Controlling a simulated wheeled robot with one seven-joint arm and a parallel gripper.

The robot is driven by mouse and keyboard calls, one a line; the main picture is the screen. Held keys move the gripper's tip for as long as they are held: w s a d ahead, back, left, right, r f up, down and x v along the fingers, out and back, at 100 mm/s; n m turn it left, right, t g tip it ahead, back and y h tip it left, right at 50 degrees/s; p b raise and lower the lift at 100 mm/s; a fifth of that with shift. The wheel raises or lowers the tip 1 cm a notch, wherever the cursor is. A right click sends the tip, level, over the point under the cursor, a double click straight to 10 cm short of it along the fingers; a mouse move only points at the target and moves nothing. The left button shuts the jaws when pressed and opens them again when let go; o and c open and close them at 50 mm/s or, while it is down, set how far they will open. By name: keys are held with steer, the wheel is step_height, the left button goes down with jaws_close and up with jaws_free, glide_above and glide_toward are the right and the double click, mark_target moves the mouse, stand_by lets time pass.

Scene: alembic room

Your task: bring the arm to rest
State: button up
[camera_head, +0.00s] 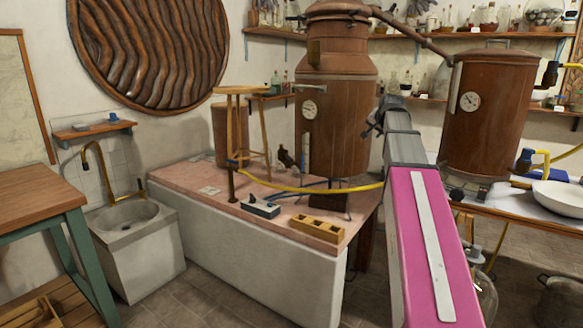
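My arm, pink with grey parts, reaches up from the bottom right toward the copper still (335,125). My gripper (373,124) is the dark grey end of the arm, small in view and in front of the still's right edge. Its fingers are too small and dark to tell whether they are open or shut. No held object can be made out. I cannot tell whether it touches the still.
The still stands on a pink-topped counter (190,180) with a yellow hose (300,188) and a wooden block (318,229). A second copper vessel (490,115) is at right, near a white bowl (560,197). A sink (130,215) and wooden table (35,205) are left. Floor shows between them.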

steer(key=s+a+f+n+g, duration=0.1)
steer(key=s+a+f+g, duration=0.2)
steer(key=f, duration=0.7)
steer(key=s+a+f+n, duration=0.15)
steer(key=s+f, duration=0.25)
steer(key=f, duration=0.6)
steer(key=s+a+f+n+g, duration=0.15)
steer(key=s+a+f, duration=0.25)
steer(key=f, duration=0.5)
steer(key=s+a+f+n+g, duration=0.1)
steer(key=s+a+f+g, duration=0.1)
steer(key=s+f, duration=0.7)
steer(key=s+a+f+n+g, duration=0.2)
steer(key=s+a+f+g, duration=0.1)
steer(key=s+f, duration=0.7)
steer(key=shift+a+f, duration=0.15)
steer(key=shift+f, duration=0.4)
